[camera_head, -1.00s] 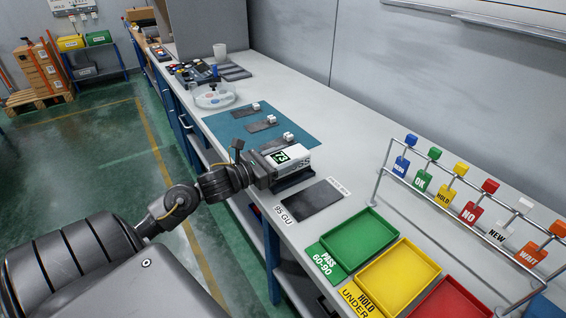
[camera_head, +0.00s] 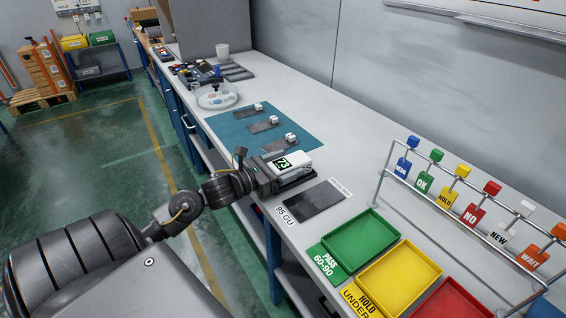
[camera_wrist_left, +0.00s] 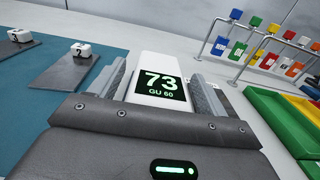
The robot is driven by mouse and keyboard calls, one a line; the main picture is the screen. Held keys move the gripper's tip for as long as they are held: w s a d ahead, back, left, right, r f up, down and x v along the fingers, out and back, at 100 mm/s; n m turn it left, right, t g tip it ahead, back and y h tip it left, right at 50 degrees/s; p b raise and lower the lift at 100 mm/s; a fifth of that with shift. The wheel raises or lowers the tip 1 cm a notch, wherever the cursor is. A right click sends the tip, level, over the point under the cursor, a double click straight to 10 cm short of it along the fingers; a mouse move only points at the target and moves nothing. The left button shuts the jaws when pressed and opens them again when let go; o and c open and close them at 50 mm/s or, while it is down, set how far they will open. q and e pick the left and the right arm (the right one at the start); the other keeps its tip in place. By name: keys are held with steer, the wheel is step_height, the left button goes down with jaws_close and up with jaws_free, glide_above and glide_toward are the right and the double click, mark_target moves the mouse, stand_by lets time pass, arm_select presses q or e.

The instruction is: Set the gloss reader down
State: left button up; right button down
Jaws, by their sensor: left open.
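The gloss reader (camera_head: 306,158) is a white box with a dark display reading 73 in green. It rests low at the bench's front edge, between the teal mat and the dark 95 GU plate (camera_head: 314,200). A dark part shows under it; what it is I cannot tell. My left gripper (camera_head: 292,174) is open, with its fingers on either side of the reader. In the left wrist view the reader (camera_wrist_left: 150,65) stands between the grey finger pads and its display reads 73 GU 60. My right gripper is out of view.
The teal mat (camera_head: 240,119) holds three dark plates with small white blocks. Green (camera_head: 332,243), yellow (camera_head: 372,288) and red (camera_head: 440,305) trays stand at the near right. A rail of coloured tags (camera_head: 450,215) stands behind them.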

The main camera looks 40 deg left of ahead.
arm_select(q)
steer(key=shift+r, duration=0.2)
steer(key=v, duration=0.3)
steer(key=b+v, duration=0.1)
steer(key=v, duration=0.1)
steer(key=shift+s+a+f, duration=0.1)
steer(key=shift+s+f, duration=0.05)
steer(key=shift+f, duration=0.2)
steer(key=b+v, duration=0.1)
steer(key=v, duration=0.5)
steer(key=shift+s+r, duration=0.25)
steer(key=shift+s, duration=0.1)
